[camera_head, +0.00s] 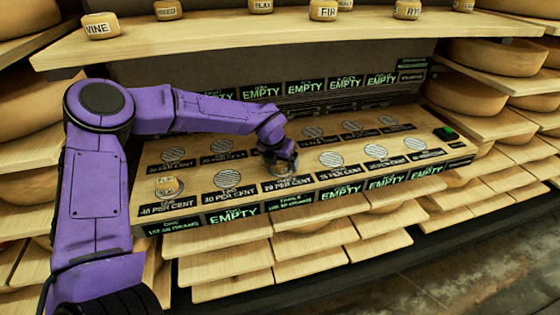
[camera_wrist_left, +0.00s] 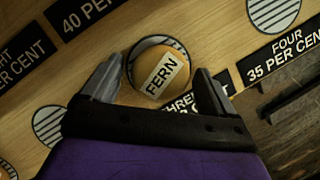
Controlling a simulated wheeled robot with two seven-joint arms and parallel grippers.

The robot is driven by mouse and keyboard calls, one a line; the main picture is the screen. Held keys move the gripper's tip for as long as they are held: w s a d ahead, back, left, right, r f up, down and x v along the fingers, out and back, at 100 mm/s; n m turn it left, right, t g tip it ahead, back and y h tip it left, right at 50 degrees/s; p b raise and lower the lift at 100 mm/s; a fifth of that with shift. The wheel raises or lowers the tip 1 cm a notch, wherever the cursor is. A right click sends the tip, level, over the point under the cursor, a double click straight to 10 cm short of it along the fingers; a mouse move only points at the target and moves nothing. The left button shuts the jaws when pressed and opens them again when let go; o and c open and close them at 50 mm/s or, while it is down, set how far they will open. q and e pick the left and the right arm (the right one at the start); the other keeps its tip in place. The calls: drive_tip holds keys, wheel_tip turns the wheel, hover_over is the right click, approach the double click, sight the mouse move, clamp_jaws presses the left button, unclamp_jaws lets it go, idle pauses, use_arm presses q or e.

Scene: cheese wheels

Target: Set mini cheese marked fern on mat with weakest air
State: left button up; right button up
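The mini cheese marked FERN (camera_wrist_left: 158,72) sits on a mat in the left wrist view, on the front-row place labelled THREE. Its label faces up. My left gripper (camera_head: 280,170) is low over this place in the head view and mostly hides the cheese. In the wrist view the left gripper's fingers (camera_wrist_left: 155,85) are apart, one on each side of the cheese, with small gaps showing. My right gripper is not in view.
Another mini cheese (camera_head: 167,186) stands on the front-row mat at the left end. Several more labelled cheeses, such as VINE (camera_head: 101,26), stand on the upper shelf (camera_head: 240,38). Displays along the board's front edge mostly read EMPTY. A green button (camera_head: 446,133) is at the right end.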

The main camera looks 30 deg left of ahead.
use_arm(q)
drive_tip(key=shift+r, duration=0.55)
drive_tip(key=v, duration=1.1)
drive_tip(key=shift+s, duration=0.2)
idle(1.0)
